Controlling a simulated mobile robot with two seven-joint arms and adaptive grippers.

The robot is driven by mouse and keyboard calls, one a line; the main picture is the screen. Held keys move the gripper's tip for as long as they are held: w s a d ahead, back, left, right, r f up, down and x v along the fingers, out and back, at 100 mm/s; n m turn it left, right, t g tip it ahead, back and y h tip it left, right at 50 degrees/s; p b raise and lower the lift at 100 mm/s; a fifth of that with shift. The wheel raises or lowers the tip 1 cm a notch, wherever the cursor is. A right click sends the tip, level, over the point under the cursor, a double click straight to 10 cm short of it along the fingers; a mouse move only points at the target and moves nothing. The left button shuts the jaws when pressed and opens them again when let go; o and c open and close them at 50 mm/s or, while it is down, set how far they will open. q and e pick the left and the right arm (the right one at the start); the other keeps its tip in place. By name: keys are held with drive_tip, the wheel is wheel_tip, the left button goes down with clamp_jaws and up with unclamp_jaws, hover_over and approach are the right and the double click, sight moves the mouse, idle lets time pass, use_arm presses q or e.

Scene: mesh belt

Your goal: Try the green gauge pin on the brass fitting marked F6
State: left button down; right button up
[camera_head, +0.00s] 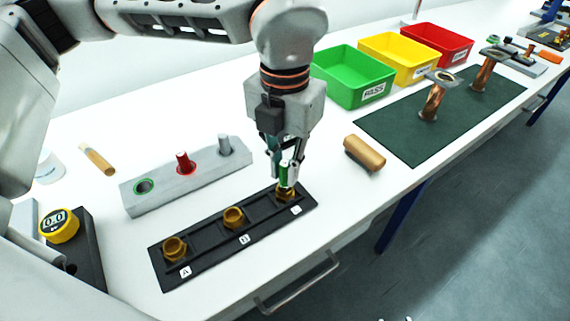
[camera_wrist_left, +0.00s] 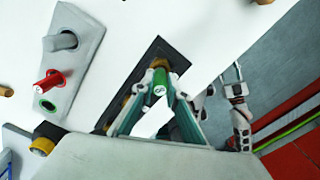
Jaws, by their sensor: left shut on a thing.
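A black tray (camera_head: 208,265) holds three brass fittings in a row: one beside label A (camera_head: 175,248), a middle one (camera_head: 233,217), and one at the right end (camera_head: 286,197). I cannot read F6 on any of them. My left gripper (camera_head: 287,174) points down over the right-end fitting, shut on the green gauge pin (camera_wrist_left: 159,89). The pin's lower end is at this fitting's mouth; I cannot tell whether it has entered. The gripper fingers partly hide the pin. A jointed white and dark part (camera_wrist_left: 239,112) in the wrist view may be my right gripper; its jaws are unclear.
Behind the tray, a grey holder (camera_head: 190,185) has an empty green-ringed hole, a red pin and a grey pin. A tan cylinder (camera_head: 364,153) lies right of the gripper. Green, yellow and red bins and a dark green mat (camera_head: 400,135) lie farther right.

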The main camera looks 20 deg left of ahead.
use_arm(q)
drive_tip(key=shift+r+p, duration=0.45)
drive_tip(key=shift+r, duration=0.45)
use_arm(e)
drive_tip(key=shift+w+r, duration=0.25)
drive_tip(key=shift+r, duration=0.4)
use_arm(q)
drive_tip(key=shift+r+p, duration=1.65)
drive_tip(key=shift+r, duration=1.3)
use_arm(e)
drive_tip(key=shift+t, duration=0.3)
drive_tip(key=r, duration=0.2)
drive_tip(key=w+r, duration=0.1)
drive_tip(key=r, duration=0.1)
drive_tip(key=shift+r, duration=0.15)
